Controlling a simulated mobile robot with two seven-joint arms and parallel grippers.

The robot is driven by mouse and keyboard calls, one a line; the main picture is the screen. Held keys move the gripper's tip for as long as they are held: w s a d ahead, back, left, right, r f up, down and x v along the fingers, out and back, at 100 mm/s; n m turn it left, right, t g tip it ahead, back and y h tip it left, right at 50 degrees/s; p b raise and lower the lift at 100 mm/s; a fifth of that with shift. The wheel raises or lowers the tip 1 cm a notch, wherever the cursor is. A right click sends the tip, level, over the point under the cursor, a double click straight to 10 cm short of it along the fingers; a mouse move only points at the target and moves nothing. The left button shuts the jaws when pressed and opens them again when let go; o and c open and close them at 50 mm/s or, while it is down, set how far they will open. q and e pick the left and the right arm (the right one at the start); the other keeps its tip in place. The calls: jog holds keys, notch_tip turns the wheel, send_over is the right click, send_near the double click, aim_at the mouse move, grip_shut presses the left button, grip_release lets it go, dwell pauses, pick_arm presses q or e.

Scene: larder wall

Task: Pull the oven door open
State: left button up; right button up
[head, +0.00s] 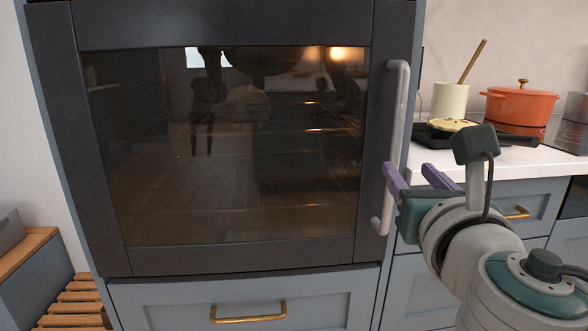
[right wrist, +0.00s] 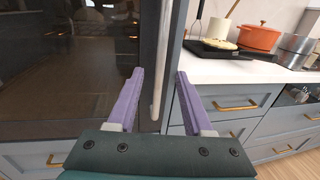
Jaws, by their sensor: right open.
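The oven door (head: 240,258) is dark with a large glass window and looks shut in its tall cabinet. Its long grey vertical handle (head: 398,110) runs down the door's right side. My right gripper (head: 412,170) is open at the lower part of the handle. In the right wrist view the handle (right wrist: 160,70) shows between the two purple fingers (right wrist: 155,92), closer to the left one. I cannot tell whether a finger touches it. My left gripper is not in view.
A white counter (head: 545,163) at the right carries an orange pot (head: 518,106), a cream utensil holder (head: 449,101) and a dark pan. A drawer with a brass handle (head: 248,313) lies below the oven. A slatted wooden bench (head: 75,303) stands at lower left.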

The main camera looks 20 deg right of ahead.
aim_at(397, 153)
jog(key=b+x, duration=0.2)
jog(key=x, duration=0.7)
jog(key=shift+w+d, duration=0.2)
grip_shut()
dwell(1.1)
